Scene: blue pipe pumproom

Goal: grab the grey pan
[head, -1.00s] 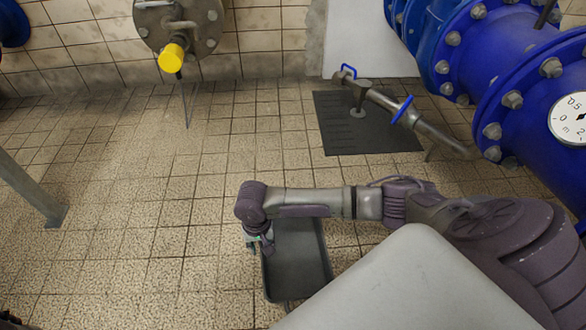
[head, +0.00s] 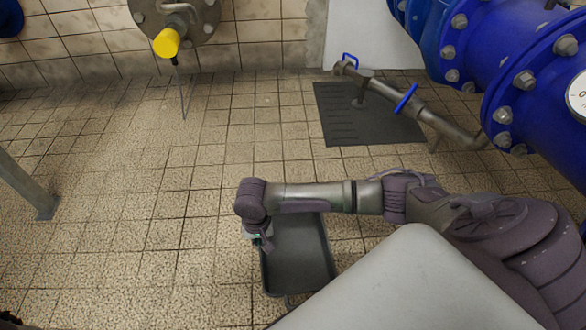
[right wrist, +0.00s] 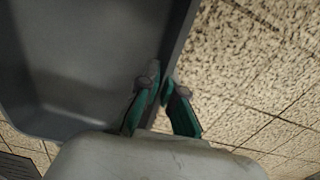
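The grey pan (head: 298,255) is a rectangular, shallow tray low over the floor, below my right forearm in the head view. My right gripper (head: 262,243) is at its left long edge, with its fingers mostly hidden by the wrist. In the right wrist view, the pan (right wrist: 85,60) fills the upper left. There, the gripper's green fingers (right wrist: 164,88) close together on the pan's rim, one on the inner side and one on the outer side. Whether the pan touches the floor is unclear. My left gripper is not in view.
Blue pipes (head: 480,45) with bolted flanges stand at the upper right. A dark floor grate (head: 365,128) lies under a thin valve pipe (head: 430,118). A yellow-capped fitting (head: 166,42) is on the back wall. The tiled floor at left is mostly clear.

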